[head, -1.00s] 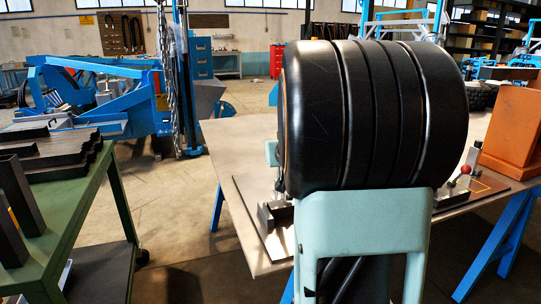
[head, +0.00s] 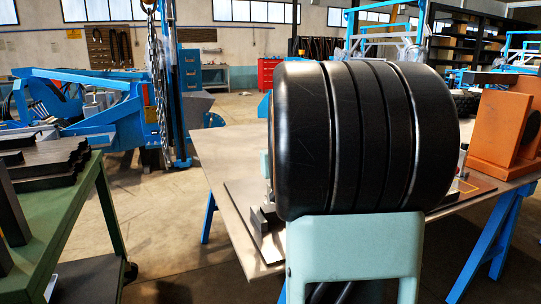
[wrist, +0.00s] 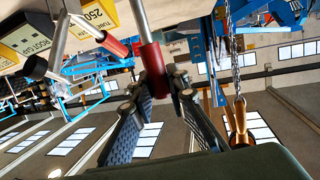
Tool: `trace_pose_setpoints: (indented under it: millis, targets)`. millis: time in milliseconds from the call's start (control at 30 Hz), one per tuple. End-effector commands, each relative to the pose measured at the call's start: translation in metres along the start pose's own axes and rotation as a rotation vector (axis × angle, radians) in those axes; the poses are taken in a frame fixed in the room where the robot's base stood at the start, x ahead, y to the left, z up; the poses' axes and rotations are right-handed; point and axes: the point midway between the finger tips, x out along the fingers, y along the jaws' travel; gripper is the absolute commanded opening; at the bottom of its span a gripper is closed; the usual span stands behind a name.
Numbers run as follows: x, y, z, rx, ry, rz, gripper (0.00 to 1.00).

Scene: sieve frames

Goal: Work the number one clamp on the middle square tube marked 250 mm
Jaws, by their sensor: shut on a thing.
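In the wrist view my gripper (wrist: 158,92) has its two dark textured fingers closed around a red handle grip (wrist: 152,72). A silver rod runs from this handle toward the top edge. A yellow label (wrist: 95,14) reading "TUBE" and "250" shows at the upper left, close to the handle. A second red grip (wrist: 112,43) on a metal lever lies left of the held one. No clamp number is legible. In the head view my own arm hides the gripper, the tube and most of the work plate (head: 240,217).
A steel table (head: 215,150) on blue trestles carries the plate. An orange block (head: 500,130) stands at its right. A green cart (head: 60,205) with dark steel bars is at the left. Floor is open between cart and table. A yellow "ROOT UP" label (wrist: 32,40) shows in the wrist view.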

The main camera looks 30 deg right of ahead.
Motion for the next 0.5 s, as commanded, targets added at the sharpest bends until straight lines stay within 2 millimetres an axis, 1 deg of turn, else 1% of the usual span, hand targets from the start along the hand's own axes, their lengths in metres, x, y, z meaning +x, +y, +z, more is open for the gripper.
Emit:
trace_pose_setpoints:
  millis: [100,133,267,300,500]
  targets:
    - [-0.0004,0.0005,0.0020,0.001,-0.004,0.001,0.00]
    - [-0.0004,0.0005,0.0020,0.001,-0.004,0.001,0.17]
    - [-0.0003,0.0004,0.0017,0.001,-0.003,0.001,0.31]
    - [-0.0003,0.0004,0.0016,0.001,-0.003,0.001,0.33]
    - [-0.0001,0.0003,0.0010,0.000,-0.002,0.001,0.33]
